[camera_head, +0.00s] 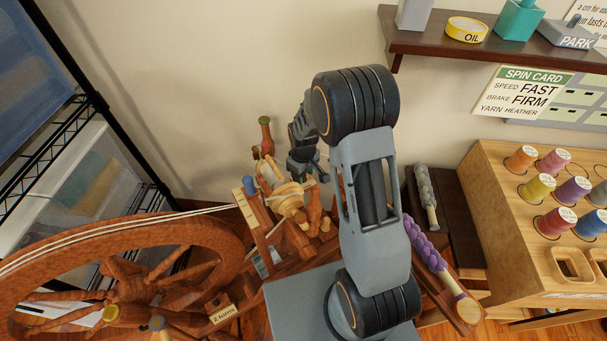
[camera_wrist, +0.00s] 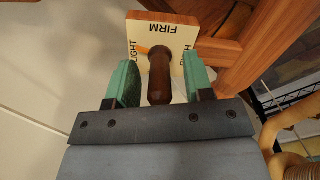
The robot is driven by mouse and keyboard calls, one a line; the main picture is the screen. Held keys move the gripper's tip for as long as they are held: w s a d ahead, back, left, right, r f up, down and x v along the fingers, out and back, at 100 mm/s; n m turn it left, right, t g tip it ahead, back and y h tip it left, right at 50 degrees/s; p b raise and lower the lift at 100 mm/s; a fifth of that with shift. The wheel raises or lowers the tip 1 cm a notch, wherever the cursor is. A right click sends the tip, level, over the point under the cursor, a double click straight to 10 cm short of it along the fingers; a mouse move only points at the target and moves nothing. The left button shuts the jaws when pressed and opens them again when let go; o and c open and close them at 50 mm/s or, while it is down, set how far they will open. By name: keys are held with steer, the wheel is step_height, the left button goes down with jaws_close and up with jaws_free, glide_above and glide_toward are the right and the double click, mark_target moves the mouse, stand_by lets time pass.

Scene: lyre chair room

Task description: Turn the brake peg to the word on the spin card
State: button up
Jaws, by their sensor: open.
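The brake peg (camera_wrist: 159,75), a dark brown wooden knob, stands out from a cream label plate (camera_wrist: 180,32) in the wrist view. The plate reads FIRM at the far edge and LIGHT at the left; the right word is partly hidden. A small orange mark (camera_wrist: 144,50) shows at the peg's left, near LIGHT. My gripper (camera_wrist: 158,84) is open, with its green fingers on either side of the peg and gaps showing. The spin card (camera_head: 524,90) in the head view reads speed FAST, brake FIRM, yarn HEATHER. In that view my gripper (camera_head: 305,168) is partly hidden by my arm.
The spinning wheel (camera_head: 125,265) fills the lower left, close to my gripper. A wooden rack (camera_head: 505,205) with several thread spools stands right. Purple yarn (camera_head: 425,243) and grey yarn (camera_head: 426,190) lie nearby. A dark shelf (camera_head: 440,42) hangs above; wire shelving (camera_head: 95,105) stands left.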

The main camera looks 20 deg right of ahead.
steer(key=shift+c, duration=0.4)
jaws_close()
steer(key=shift+m, duration=1.5)
steer(key=shift+o, duration=0.4)
jaws_free()
step_height(320, 180, up, 14)
steer(key=p, duration=0.3)
steer(key=shift+f, duration=0.15)
